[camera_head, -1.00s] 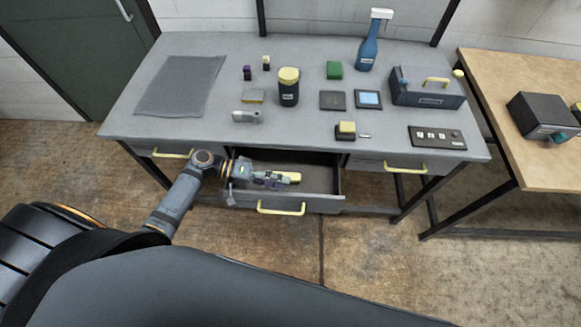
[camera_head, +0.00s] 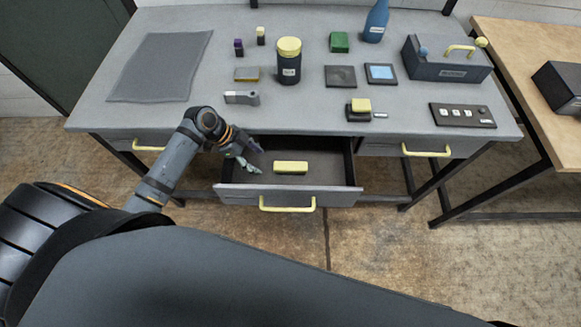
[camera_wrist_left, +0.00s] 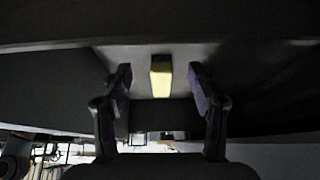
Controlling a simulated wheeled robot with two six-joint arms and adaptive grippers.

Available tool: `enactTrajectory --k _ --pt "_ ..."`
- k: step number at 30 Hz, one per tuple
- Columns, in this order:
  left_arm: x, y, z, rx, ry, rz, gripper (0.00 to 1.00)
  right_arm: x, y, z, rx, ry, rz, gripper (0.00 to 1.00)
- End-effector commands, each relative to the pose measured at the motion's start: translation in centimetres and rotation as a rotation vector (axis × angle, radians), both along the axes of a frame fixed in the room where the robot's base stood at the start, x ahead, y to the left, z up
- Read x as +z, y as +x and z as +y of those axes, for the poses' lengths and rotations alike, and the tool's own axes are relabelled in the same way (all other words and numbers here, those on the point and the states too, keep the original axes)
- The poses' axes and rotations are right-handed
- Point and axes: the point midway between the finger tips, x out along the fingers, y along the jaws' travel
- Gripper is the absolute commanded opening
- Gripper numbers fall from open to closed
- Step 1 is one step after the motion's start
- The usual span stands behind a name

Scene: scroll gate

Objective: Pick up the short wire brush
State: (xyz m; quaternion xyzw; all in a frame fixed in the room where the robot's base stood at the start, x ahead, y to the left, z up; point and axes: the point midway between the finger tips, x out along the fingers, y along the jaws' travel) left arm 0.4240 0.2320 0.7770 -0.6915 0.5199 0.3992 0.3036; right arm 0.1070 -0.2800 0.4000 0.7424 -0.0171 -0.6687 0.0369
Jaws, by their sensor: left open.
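A short yellow bar (camera_head: 291,167) lies in the open drawer of the desk; it is the likely wire brush, but no bristles show. My left gripper (camera_head: 256,158) is open and empty, over the drawer's left part, apart from the bar and to its left. In the left wrist view, the yellow bar (camera_wrist_left: 161,76) shows beyond and between the two spread fingers of my left gripper (camera_wrist_left: 160,84), touching neither. My right gripper is not in view.
The drawer (camera_head: 232,190) is pulled out, with a raised front wall and yellow handle. The grey desktop (camera_head: 210,120) overhangs its back. A grey tool (camera_head: 242,98), a dark jar (camera_head: 289,65) and a toolbox (camera_head: 440,65) stand on the desk. The drawer floor right of the bar is clear.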

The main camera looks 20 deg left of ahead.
Motion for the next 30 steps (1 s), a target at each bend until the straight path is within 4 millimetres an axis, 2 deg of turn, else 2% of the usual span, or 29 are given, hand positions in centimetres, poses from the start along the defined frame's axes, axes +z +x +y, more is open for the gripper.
enactTrajectory --k 1,3,9,17,19,24,30 --pt "0.2 0.4 -1.4 0.002 -0.01 -0.002 0.6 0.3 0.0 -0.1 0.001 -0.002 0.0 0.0" --pt "0.3 0.9 -3.1 0.001 -0.01 0.0 0.6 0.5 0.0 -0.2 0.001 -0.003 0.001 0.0" --pt "0.2 1.9 -6.6 0.002 -0.005 0.001 0.6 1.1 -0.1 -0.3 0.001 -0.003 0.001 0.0" --pt "0.0 2.2 -7.6 0.001 -0.001 0.002 0.6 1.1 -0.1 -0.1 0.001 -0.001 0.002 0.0" --pt "0.2 2.4 -8.5 0.0 -0.006 0.002 0.6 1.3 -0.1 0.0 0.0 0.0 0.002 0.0" --pt "-2.9 2.7 -9.9 0.002 -0.005 0.006 0.6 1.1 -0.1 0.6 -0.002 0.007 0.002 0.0" --pt "-4.4 3.0 -10.6 0.001 -0.001 0.002 0.6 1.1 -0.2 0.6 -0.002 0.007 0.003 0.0"
